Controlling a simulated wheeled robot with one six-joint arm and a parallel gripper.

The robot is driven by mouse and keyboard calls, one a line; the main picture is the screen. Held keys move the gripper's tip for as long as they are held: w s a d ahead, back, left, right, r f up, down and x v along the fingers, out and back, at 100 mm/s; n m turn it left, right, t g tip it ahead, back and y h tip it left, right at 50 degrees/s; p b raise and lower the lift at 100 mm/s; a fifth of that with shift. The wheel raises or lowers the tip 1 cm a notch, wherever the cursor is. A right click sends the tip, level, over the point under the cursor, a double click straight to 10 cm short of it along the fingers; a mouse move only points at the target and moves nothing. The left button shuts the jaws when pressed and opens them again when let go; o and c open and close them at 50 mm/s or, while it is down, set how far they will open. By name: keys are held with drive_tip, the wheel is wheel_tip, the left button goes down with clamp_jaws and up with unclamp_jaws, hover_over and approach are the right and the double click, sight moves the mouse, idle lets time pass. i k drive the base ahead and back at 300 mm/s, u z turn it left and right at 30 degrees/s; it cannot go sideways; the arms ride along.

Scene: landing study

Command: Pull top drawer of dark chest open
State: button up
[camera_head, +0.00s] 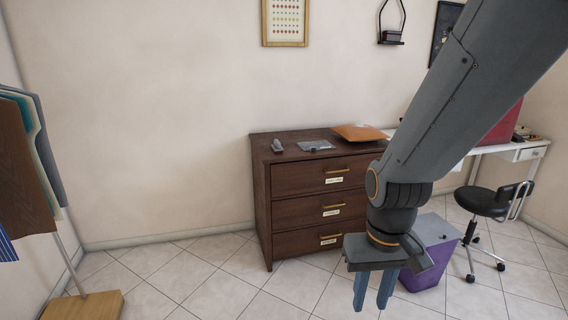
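The dark wooden chest (262,195) stands against the back wall, left of my arm. It has three drawers, each with a brass bar handle and a white label, and all look shut. The top drawer (300,179) has its handle (337,171) right of its middle; my arm hides the right edge of the chest front. My gripper (374,292) hangs pointing down in front of the chest, lower and nearer than the drawers, touching none of them.
An orange folder (359,132), a clear packet (316,146) and a small grey item (277,146) lie on the chest top. A purple bin (424,276), black stool (490,201) and white desk (529,147) are right. A clothes rack (84,306) is left. Tiled floor before the chest is free.

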sight(301, 176)
drive_tip(key=u, duration=0.15)
drive_tip(key=i, duration=2.6)
drive_tip(key=u, duration=0.1)
